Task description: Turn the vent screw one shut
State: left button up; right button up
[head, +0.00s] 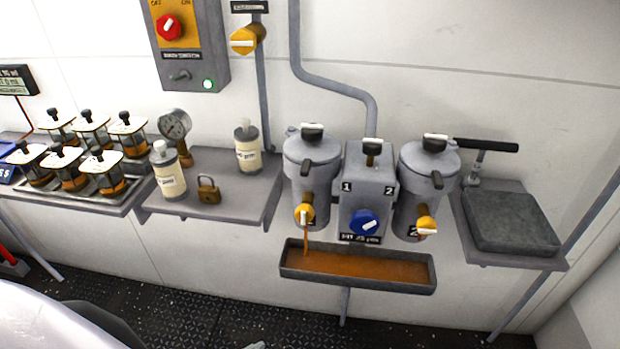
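The left canister (311,172) stands beside the grey block marked 1 and 2 (353,205). On its lid is a black screw knob with a white bar (312,132), which looks like vent screw one. The right canister (412,195) has a similar black knob (434,143) on its lid. I cannot tell from here how far either knob is turned. A brown stream runs from the left canister's yellow tap (305,213) into the tray below (283,271). The right canister's yellow tap (427,226) shows no stream. Neither of my grippers is in view.
A blue knob (364,222) and a black top knob (371,147) are on the block. A dark slab (510,222) lies on the right shelf. Pipes run along the wall.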

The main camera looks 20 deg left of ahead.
aim_at(304, 213)
jog(key=k+j+z, duration=0.55)
jog(key=k+j, duration=0.15)
jog(key=k, duration=0.2)
